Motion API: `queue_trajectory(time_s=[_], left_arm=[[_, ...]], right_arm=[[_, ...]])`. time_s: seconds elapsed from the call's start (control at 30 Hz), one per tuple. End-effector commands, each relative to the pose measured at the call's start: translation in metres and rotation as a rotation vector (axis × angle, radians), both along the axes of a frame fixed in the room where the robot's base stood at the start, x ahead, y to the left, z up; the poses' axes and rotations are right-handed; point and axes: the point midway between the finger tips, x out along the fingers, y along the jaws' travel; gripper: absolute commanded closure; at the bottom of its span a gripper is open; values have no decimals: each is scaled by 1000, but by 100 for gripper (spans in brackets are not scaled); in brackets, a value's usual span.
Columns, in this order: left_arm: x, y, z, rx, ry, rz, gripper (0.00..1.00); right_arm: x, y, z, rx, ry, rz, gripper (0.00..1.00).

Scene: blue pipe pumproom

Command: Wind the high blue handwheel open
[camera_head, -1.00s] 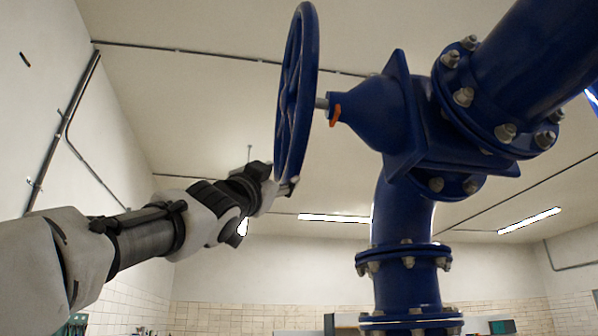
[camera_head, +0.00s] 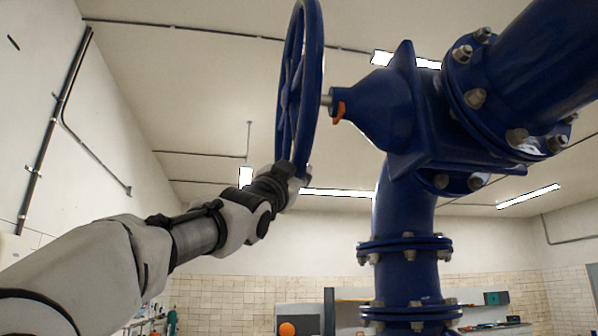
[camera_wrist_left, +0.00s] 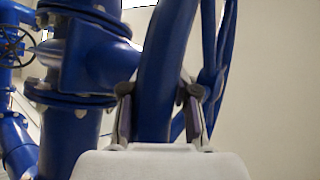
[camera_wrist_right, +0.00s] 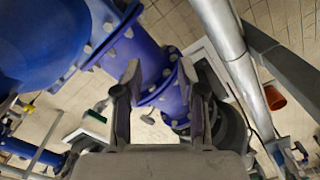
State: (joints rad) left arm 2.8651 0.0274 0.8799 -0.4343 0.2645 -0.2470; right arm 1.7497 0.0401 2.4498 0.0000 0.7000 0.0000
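The high blue handwheel (camera_head: 312,88) stands nearly edge-on at upper centre in the head view, its stem running right into the blue valve body (camera_head: 385,108). My left gripper (camera_head: 294,172) is at the lowest part of the rim. In the left wrist view the rim (camera_wrist_left: 158,80) passes between the two fingers of my left gripper (camera_wrist_left: 158,112). These fingers look spread, with a gap visible on the right of the rim; contact is unclear. My right gripper (camera_wrist_right: 160,95) is open and empty in its wrist view, above blue pipework, and out of the head view.
A thick blue pipe (camera_head: 535,65) fills the upper right, and a flanged vertical pipe (camera_head: 408,275) stands below the valve. A grey pipe (camera_wrist_right: 225,45) runs near my right gripper. The air left of the wheel is clear except for my arm.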

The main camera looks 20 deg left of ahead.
Motion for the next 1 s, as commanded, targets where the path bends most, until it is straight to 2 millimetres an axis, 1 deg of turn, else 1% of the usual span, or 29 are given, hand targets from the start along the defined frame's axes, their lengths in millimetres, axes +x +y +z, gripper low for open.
queue_trajectory(time_s=[0.03,0.2,1.0], left_arm=[[4,1,-4,-3,11,0,100],[5,1,-6,-4,16,1,100],[9,1,-11,-4,26,2,100]], right_arm=[[0,0,0,0,0,0,60],[0,0,0,0,0,0,60],[0,0,-1,0,0,0,60]])
